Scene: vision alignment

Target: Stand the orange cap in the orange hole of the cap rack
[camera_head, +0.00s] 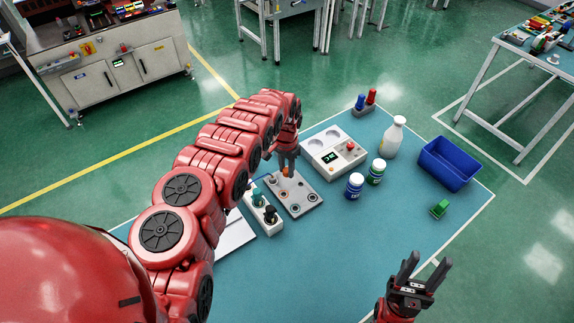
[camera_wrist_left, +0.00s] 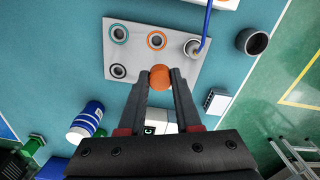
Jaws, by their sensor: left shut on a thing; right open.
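The orange cap (camera_wrist_left: 159,77) is held between the fingertips of my left gripper (camera_wrist_left: 160,80); it also shows in the head view (camera_head: 287,173), partly covered by the fingers. The grey cap rack (camera_head: 302,204) lies below the gripper on the table. In the left wrist view, the orange-ringed hole (camera_wrist_left: 157,40) is on the rack (camera_wrist_left: 138,56), beyond the cap. A teal-ringed hole (camera_wrist_left: 119,33) is left of it. The cap appears over the rack's near edge; its height above it is hard to tell. My right gripper (camera_head: 410,268) is open and empty at the table's front right.
A white holder (camera_head: 262,226) with teal and black pieces stands left of the rack. A white device (camera_head: 334,152), two bottles (camera_head: 354,187) (camera_head: 376,172), a white bottle (camera_head: 395,138) and a blue bin (camera_head: 448,164) stand to the right. The front middle table is clear.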

